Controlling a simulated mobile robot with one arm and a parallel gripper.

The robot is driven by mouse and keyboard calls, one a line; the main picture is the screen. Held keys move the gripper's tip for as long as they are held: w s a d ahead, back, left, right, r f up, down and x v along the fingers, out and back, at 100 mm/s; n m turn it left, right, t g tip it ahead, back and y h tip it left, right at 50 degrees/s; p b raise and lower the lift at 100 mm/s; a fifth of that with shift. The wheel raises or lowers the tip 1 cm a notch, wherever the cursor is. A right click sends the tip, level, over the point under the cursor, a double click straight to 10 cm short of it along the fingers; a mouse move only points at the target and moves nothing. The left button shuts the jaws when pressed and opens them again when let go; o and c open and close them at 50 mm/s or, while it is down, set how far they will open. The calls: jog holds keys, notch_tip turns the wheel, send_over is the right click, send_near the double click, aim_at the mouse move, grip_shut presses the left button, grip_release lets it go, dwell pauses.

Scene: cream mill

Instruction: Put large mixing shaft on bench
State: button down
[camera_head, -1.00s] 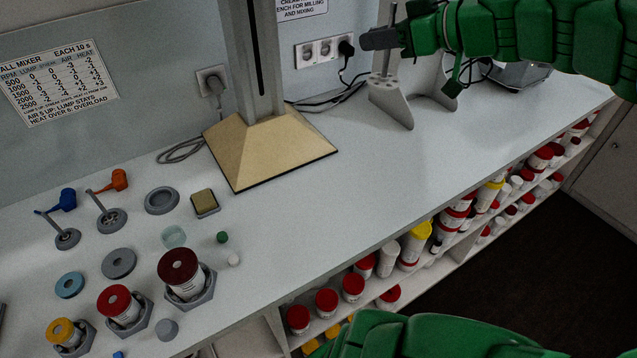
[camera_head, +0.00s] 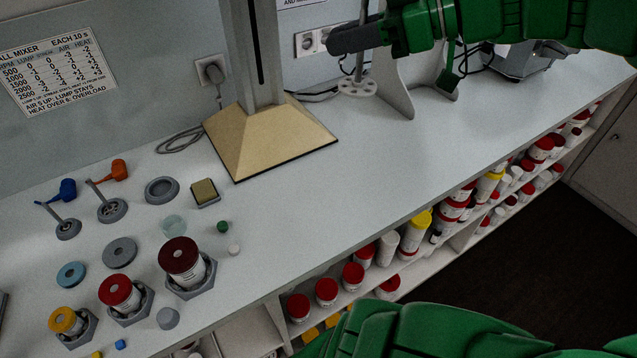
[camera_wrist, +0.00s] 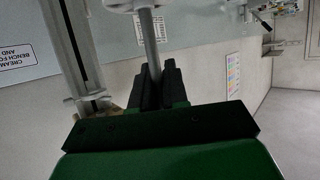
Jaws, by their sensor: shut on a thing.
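The large mixing shaft (camera_head: 360,62) is a thin grey rod with a round, holed disc at its lower end. My gripper (camera_head: 352,40) is shut on the rod and holds it upright near the back of the bench (camera_head: 330,210). The disc hangs beside a grey bracket-like stand (camera_head: 393,80) and appears clear of the bench top. The wrist view shows the rod (camera_wrist: 150,45) between my dark fingers (camera_wrist: 152,85).
A beige-based column (camera_head: 270,140) stands left of the shaft. Smaller mixing shafts (camera_head: 110,205), jars (camera_head: 180,262) and lids crowd the left bench. The bench's middle and right front are clear. Bottles (camera_head: 415,230) fill the shelves below the front edge.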

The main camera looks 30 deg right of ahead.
notch_tip(320, 180, down, 23)
jog(key=shift+w+d+f, duration=0.9)
jog(key=shift+w+f, duration=1.25)
jog(key=shift+f, duration=0.05)
jog(key=shift+w+d+f, duration=0.95)
jog(key=shift+w+f, duration=1.2)
jog(key=shift+w, duration=0.05)
jog(key=shift+w+d+f, duration=0.9)
jog(key=shift+w+f, duration=1.25)
jog(key=shift+f, duration=0.05)
jog(key=c, duration=1.6)
grip_release()
jog(key=o, duration=0.5)
jog(key=shift+c, duration=0.2)
